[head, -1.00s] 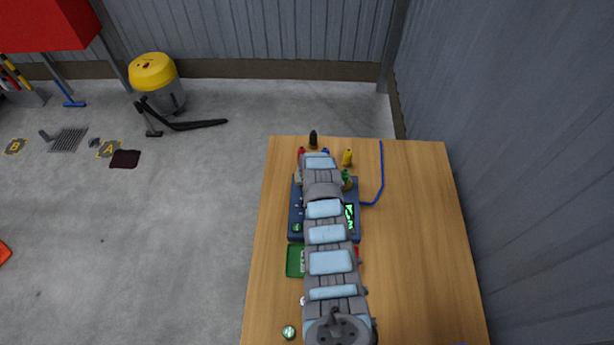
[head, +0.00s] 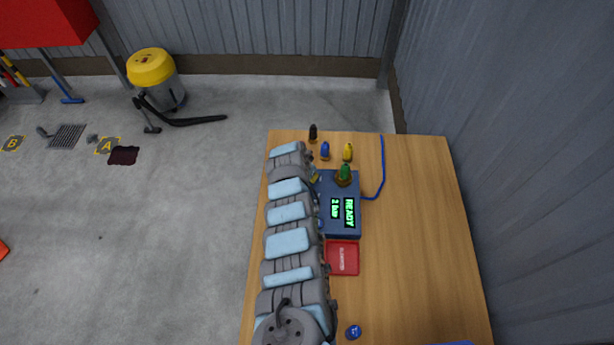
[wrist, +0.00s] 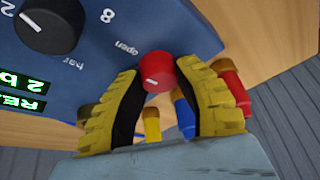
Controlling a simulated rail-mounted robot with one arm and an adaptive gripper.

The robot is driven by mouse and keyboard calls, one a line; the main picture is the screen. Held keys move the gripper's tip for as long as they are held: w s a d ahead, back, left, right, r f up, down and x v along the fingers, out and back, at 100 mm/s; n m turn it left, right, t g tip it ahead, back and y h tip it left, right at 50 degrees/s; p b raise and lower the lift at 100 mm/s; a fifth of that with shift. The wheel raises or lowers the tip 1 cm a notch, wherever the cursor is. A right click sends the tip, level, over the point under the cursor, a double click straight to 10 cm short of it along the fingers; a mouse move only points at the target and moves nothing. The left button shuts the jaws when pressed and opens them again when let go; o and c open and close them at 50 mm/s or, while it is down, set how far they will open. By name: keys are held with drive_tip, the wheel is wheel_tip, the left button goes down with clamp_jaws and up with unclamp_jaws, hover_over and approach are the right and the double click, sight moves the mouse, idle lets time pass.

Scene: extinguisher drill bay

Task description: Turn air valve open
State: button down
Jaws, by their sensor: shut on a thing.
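The air valve is a red round knob (wrist: 156,71) on the blue control box (wrist: 75,85), beside the printed word "open". In the wrist view, my gripper (wrist: 158,78) has its two yellow ribbed fingers on either side of the knob and is shut on it. The knob's white mark is small, so its exact setting is hard to read. A black dial (wrist: 48,24) with numbers and "bar" sits beside it. In the head view, the box (head: 340,184) has a lit display (head: 342,211) reading "READY" and "2 bar". My arm hides the knob there.
A green one (head: 344,173) is at the box's back. A blue hose (head: 382,168) runs right.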

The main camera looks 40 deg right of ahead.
drive_tip(key=shift+a+f, duration=0.1)
idle(0.3)
drive_tip(key=c, duration=0.7)
unclamp_jaws()
